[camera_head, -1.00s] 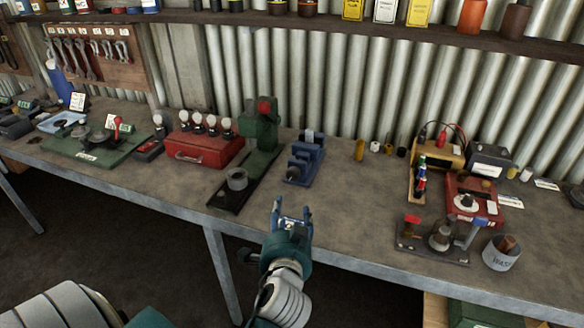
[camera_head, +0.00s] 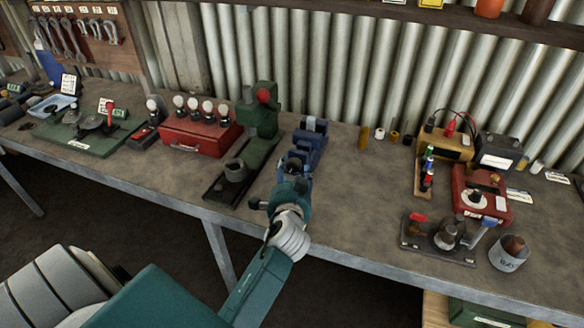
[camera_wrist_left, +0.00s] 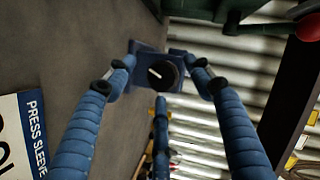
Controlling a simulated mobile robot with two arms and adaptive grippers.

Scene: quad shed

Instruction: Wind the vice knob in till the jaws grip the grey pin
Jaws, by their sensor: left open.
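The blue vice (camera_head: 313,140) stands on the bench in the head view, just beyond my left gripper (camera_head: 292,168). In the left wrist view its dark round knob (camera_wrist_left: 163,74), with a white line on its face, sits in front of a blue vice part (camera_wrist_left: 143,50). My left gripper (camera_wrist_left: 160,70) is open, with blue fingers on both sides of the knob and apart from it in the picture. I cannot tell how deep the fingertips reach. My right gripper is out of view.
A green press (camera_head: 260,125) with a dark base stands close left of the vice, beside a red box (camera_head: 195,138). A card marked PRESS SLEEVE (camera_wrist_left: 30,135) shows in the wrist view. Bare bench (camera_head: 355,195) lies right of the vice.

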